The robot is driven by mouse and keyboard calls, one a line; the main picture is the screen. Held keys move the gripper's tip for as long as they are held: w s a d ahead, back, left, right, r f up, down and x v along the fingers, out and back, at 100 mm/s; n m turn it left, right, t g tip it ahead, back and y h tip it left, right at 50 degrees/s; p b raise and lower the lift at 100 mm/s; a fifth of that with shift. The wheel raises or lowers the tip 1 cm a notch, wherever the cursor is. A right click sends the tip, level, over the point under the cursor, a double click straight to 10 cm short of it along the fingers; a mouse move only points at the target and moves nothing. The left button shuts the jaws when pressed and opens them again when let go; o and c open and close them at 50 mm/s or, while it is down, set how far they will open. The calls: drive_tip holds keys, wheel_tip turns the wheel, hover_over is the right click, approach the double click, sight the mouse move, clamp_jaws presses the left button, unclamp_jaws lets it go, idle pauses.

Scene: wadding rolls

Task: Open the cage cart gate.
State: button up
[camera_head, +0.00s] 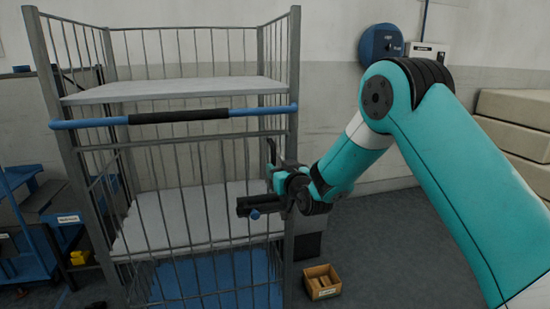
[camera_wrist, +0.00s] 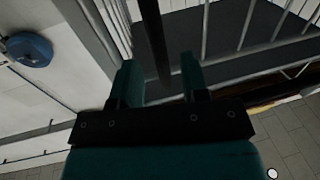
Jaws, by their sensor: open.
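The cage cart (camera_head: 290,75) is a tall grey barred frame with two pale shelves. Its gate (camera_head: 203,190), a panel of thin vertical bars, spans the lower front and looks closed. A blue bar with a black grip (camera_head: 180,116) crosses the front above it. My gripper (camera_head: 262,180) is at the right side of the gate, near the cart's right front post. In the wrist view, my gripper (camera_wrist: 161,75) has its two teal fingers apart. A dark upright bar (camera_wrist: 154,40) reaches down between them, with no clear contact. The gate's latch cannot be made out.
A small open box (camera_head: 322,283) stands on the floor right of the cart. Pale stacked blocks (camera_head: 515,110) are at the right wall. A blue wall reel (camera_head: 381,43) hangs behind my arm. A blue trolley (camera_head: 25,235) stands at the left.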

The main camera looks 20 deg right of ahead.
drive_tip(key=shift+w+a, duration=0.2)
drive_tip(key=shift+w, duration=0.7)
drive_tip(key=shift+w+a, duration=0.2)
drive_tip(key=shift+w, duration=0.7)
clamp_jaws()
drive_tip(key=shift+d, duration=0.15)
